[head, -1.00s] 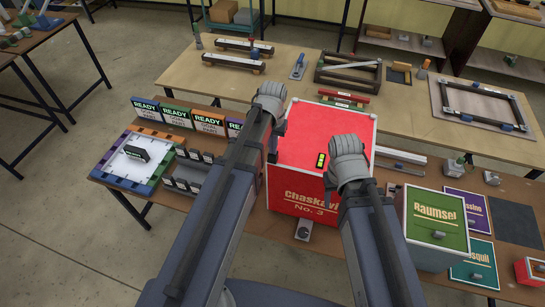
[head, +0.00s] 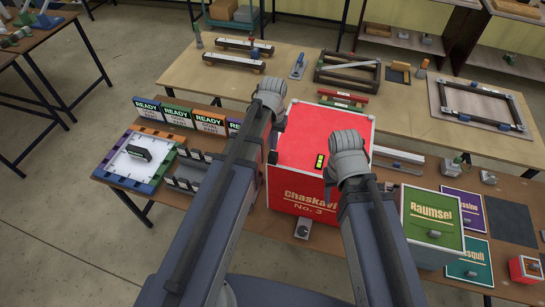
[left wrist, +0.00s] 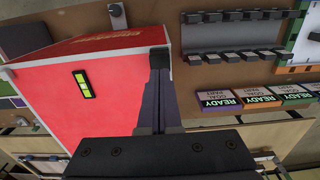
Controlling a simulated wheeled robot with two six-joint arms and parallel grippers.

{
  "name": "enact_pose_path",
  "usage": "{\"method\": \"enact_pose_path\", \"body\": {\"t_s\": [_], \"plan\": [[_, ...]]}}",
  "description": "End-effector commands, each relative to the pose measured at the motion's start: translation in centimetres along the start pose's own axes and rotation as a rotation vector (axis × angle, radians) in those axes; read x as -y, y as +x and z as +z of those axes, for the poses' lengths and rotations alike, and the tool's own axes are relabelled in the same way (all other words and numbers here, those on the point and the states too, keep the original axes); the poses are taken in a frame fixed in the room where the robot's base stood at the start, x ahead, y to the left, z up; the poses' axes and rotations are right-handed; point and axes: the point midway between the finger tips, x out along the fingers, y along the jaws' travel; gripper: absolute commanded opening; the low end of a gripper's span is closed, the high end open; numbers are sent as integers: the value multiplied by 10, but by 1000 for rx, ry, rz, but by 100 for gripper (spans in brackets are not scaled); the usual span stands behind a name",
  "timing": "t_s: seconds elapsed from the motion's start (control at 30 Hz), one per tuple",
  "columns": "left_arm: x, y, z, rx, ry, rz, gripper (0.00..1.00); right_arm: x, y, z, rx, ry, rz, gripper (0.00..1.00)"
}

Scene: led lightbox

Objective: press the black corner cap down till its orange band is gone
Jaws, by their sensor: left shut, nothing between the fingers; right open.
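The red box (head: 310,131) marked "Chaskavi No. 3" stands on the near bench, with a red top and pale edges. In the left wrist view a small black piece, seemingly the corner cap (left wrist: 160,56), sits at a corner of the red box. My left gripper (left wrist: 160,80) is shut and empty, with its tips at or just over that piece; contact cannot be told. No orange band shows there; the fingers may hide it. In the head view my left arm hides this corner. My right gripper (head: 332,187) is open beside the box's front right; its fingers are mostly hidden.
A black indicator with yellow-green bars (head: 320,161) is on the box top. Left of the box are a grey rack (head: 190,172), several "READY" cards (head: 176,111) and a white board (head: 130,168) with a coloured frame. A green "Raumsel" box (head: 433,218) stands at right.

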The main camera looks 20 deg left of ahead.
Motion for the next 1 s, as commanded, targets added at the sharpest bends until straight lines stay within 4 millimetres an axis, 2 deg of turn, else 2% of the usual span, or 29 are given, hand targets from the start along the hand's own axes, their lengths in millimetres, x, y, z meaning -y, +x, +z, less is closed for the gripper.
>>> {"method": "enact_pose_path", "body": {"t_s": [0.17,0.57,0.87,1.0], "plan": [[0,-7,0,0,0,0,0,-1,-7,0,0,0,0,50],[0,-41,0,0,0,0,0,-4,-41,2,0,0,0,50],[0,-39,0,0,0,0,0,-4,-39,2,0,0,0,50],[-9,-19,9,3,18,-5,0,-2,-19,1,0,0,0,50]]}}
